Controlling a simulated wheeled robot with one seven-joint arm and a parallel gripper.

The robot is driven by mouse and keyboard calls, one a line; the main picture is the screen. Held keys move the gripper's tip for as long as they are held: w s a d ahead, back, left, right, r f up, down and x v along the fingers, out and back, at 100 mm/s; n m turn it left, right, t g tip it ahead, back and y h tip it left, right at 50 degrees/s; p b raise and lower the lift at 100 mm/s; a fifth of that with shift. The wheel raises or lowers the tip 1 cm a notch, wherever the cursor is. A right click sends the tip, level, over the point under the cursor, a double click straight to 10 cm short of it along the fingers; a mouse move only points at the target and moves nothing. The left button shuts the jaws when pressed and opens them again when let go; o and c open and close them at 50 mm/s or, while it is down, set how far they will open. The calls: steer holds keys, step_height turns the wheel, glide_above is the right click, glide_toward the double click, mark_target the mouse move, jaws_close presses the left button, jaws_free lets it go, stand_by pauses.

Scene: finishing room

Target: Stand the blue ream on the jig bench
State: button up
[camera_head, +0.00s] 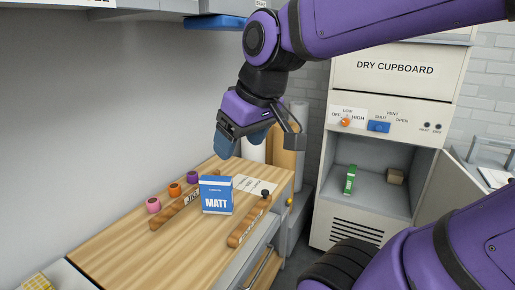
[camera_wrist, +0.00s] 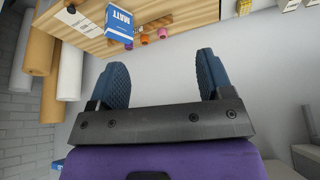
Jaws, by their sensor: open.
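The blue ream (camera_head: 216,195), with MATT in white on its front, stands upright on the wooden jig bench (camera_head: 120,251). It is between two wooden rails, the left rail (camera_head: 170,214) and the right rail (camera_head: 246,225). The ream also shows at the top of the wrist view (camera_wrist: 119,22), apart from the fingers. My gripper (camera_head: 242,142) is open and above and behind the ream in the head view. In the wrist view my gripper (camera_wrist: 161,68) has nothing between its blue fingers. The ream's back and far side are hidden in the head view.
Pink (camera_head: 153,205), orange (camera_head: 175,189) and purple (camera_head: 193,177) rolls line the wall side. Paper rolls (camera_head: 291,135) stand behind the bench. The dry cupboard (camera_head: 393,80) is open at right. A blue flat item (camera_head: 212,23) is at the overhead shelf. The bench's near left is clear.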

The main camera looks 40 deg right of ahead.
steer(key=shift+m+h, duration=0.3)
steer(key=shift+m, duration=0.3)
steer(key=shift+s+d+f, duration=0.1)
steer(key=shift+s+f, duration=0.05)
steer(key=shift+s, duration=0.9)
steer(key=shift+s+f, duration=0.1)
steer(key=shift+s, duration=0.95)
